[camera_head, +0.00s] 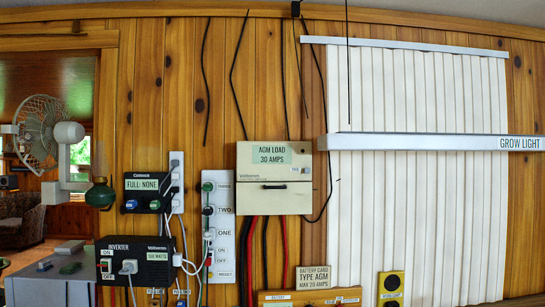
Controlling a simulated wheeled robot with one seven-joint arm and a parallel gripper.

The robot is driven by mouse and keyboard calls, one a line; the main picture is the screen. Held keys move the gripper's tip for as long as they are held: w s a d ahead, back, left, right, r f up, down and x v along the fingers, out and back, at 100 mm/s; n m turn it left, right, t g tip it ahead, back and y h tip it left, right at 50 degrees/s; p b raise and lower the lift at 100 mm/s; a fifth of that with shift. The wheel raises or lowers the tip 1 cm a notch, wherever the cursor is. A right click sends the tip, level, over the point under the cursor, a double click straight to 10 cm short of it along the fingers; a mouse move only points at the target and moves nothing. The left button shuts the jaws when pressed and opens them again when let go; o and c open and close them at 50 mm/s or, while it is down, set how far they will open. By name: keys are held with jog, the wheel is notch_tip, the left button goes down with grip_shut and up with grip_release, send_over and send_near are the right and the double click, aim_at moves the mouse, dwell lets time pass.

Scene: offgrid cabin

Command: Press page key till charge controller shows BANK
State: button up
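My gripper is not in view. A small black box (150,193) on the wood wall, left of centre, carries a pale panel reading "FULL: NONE" (149,184). Two round knobs or buttons (131,205) sit below that panel, at least one of them blue. I cannot tell whether this box is the charge controller, and no page key is legible. The word BANK is not readable anywhere. A beige box (250,199) marked "AGM LOAD 30 AMPS" hangs to the right, with a dark handle or slot on its front.
A black inverter (155,272) with a plugged-in cord hangs below. A white switch strip (217,262) and power strip (176,160) stand beside it. A fan (38,130) juts out at left. A grow light bar (430,142) crosses white blinds. A yellow box (391,299) is lower right.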

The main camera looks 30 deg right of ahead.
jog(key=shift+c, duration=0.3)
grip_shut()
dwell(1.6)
